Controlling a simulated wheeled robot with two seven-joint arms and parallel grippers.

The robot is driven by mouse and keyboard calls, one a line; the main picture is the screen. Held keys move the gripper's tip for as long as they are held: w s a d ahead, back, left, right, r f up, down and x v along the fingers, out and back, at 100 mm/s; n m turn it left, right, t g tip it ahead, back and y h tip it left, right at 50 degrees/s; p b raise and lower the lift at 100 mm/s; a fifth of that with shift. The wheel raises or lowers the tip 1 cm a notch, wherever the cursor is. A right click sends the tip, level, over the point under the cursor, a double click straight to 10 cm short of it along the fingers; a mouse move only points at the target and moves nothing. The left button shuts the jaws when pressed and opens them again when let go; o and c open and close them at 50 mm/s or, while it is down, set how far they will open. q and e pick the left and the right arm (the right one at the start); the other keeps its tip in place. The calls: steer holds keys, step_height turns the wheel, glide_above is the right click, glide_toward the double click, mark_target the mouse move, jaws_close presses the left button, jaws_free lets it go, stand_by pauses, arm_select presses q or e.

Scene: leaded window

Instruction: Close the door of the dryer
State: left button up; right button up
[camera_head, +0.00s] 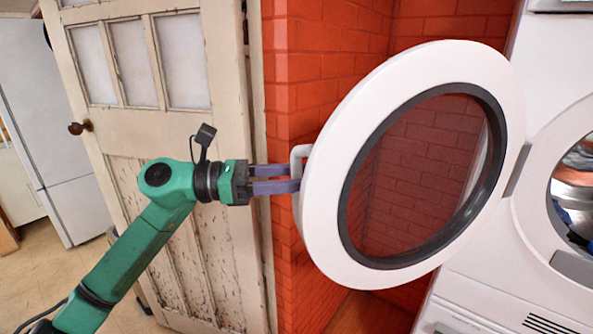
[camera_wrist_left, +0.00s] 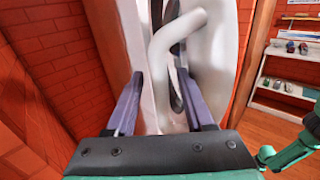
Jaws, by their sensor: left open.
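The dryer door (camera_head: 333,165) is a round white ring with a dark-rimmed glass. It stands wide open, swung out to the left of the white dryer (camera_head: 490,285) on its hinge (camera_head: 517,170). A white handle (camera_head: 298,160) sticks out from the door's left edge. My left gripper (camera_head: 297,179) is open, with its two purple fingers reaching right to the handle. In the left wrist view the handle (camera_wrist_left: 172,45) rises between the open fingers (camera_wrist_left: 158,95). I cannot tell whether a finger touches it. My right gripper is not in view.
The dryer's round opening (camera_head: 578,190) shows laundry inside at the right edge. A red brick wall (camera_head: 320,60) stands behind the door. A worn wooden door (camera_head: 130,130) is at left. Shelves (camera_wrist_left: 290,60) with small items show in the left wrist view.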

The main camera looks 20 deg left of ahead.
arm_select(q)
jaws_close()
stand_by(1.3)
